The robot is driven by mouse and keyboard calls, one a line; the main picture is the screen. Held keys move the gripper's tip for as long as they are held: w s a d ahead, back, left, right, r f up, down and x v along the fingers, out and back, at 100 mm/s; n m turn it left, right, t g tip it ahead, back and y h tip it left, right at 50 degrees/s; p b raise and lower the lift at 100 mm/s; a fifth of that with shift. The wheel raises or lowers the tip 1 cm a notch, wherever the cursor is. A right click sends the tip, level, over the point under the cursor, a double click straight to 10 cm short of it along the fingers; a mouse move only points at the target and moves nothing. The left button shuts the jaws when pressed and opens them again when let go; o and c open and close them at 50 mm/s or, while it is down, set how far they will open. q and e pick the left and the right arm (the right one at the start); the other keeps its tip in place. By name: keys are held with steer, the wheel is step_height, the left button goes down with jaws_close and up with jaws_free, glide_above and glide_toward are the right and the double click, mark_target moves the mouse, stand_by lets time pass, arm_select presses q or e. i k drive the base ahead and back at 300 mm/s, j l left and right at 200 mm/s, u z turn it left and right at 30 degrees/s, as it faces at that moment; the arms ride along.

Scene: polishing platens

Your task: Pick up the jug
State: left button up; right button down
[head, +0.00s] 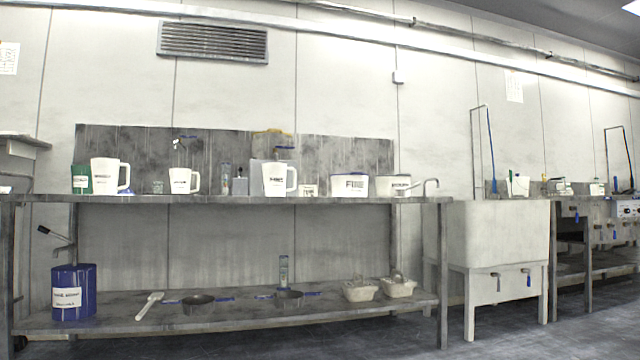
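Three white jugs with side handles stand upright on the top of a long metal bench. The left jug (105,176) is tall, with its handle to the right. The middle jug (181,181) is smaller. The right jug (275,179) is tall, has dark print on its front and its handle to the right. I cannot tell which jug is meant. Neither of my grippers is in view.
The bench (230,200) also bears a green container (80,179) and white tubs (348,185). Its lower shelf (230,320) holds a blue drum (74,292), pans (198,304) and baskets (360,290). A white sink unit (500,232) stands right. Floor shows at lower right.

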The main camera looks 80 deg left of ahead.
mark_target(274, 174)
steer(key=u, duration=2.7)
steer(key=i+l+u, duration=0.1)
steer(key=i, duration=0.2)
